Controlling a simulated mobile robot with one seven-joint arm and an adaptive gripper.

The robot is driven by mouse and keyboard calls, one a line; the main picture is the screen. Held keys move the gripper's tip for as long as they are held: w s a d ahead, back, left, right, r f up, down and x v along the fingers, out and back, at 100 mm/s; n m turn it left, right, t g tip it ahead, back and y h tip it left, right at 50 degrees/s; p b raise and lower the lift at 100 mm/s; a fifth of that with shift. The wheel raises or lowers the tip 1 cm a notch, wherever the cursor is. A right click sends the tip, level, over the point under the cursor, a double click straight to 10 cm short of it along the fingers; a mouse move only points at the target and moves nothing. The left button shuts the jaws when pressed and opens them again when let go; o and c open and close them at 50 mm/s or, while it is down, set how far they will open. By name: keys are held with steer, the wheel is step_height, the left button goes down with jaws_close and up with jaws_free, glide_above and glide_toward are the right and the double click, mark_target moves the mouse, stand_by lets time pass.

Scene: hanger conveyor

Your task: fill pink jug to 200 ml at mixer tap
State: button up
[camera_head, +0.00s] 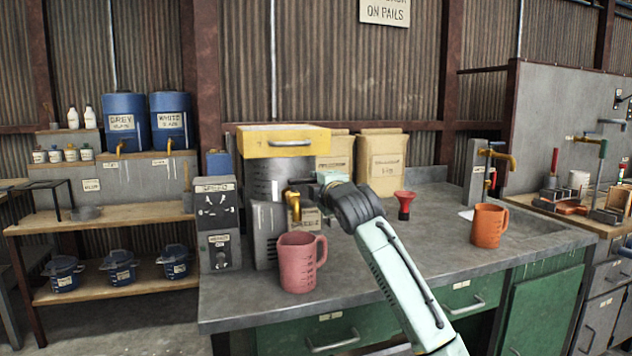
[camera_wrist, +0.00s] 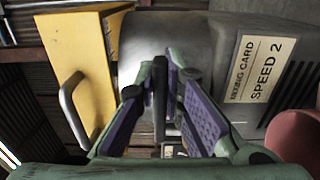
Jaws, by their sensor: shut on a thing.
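The pink jug (camera_head: 298,264) stands upright on the grey counter, just below and in front of the yellow mixer tap (camera_head: 292,205). Marks show on its side; the level inside cannot be seen. Its pink side also shows at the lower right of the wrist view (camera_wrist: 297,138). The grey mixer (camera_head: 267,225) with a yellow top stands behind the jug. My gripper (camera_head: 303,188) is at the tap, above the jug. In the wrist view its purple-padded fingers are shut on a dark upright bar, which looks like the tap lever (camera_wrist: 159,98). Any water stream is hidden or too small to tell.
A control box (camera_head: 217,222) stands left of the mixer. A red funnel (camera_head: 405,204) and an orange jug (camera_head: 488,225) stand to the right, near a second tap (camera_head: 497,157). Paper sacks (camera_head: 381,160) stand behind. The counter front between the jugs is bare, partly crossed by my arm.

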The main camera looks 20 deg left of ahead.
jaws_close()
stand_by(0.3)
steer(key=shift+s+a+f, duration=0.1)
steer(key=shift+s+f+m+t+h+b, duration=0.1)
steer(key=shift+s+m+t+h+b, duration=0.2)
steer(key=shift+m+t+h+b, duration=0.55)
steer(key=shift+s+d+r+m+t+h+b, duration=0.1)
steer(key=shift+s+d+m+t+h+b, duration=0.15)
steer(key=shift+m+h, duration=0.55)
steer(key=shift+s+d+r+m+t+h+b, duration=0.15)
steer(key=shift+s+d+m+h, duration=0.15)
steer(key=shift+h, duration=0.85)
steer(key=o, duration=0.7)
jaws_free()
steer(key=v, duration=1.2)
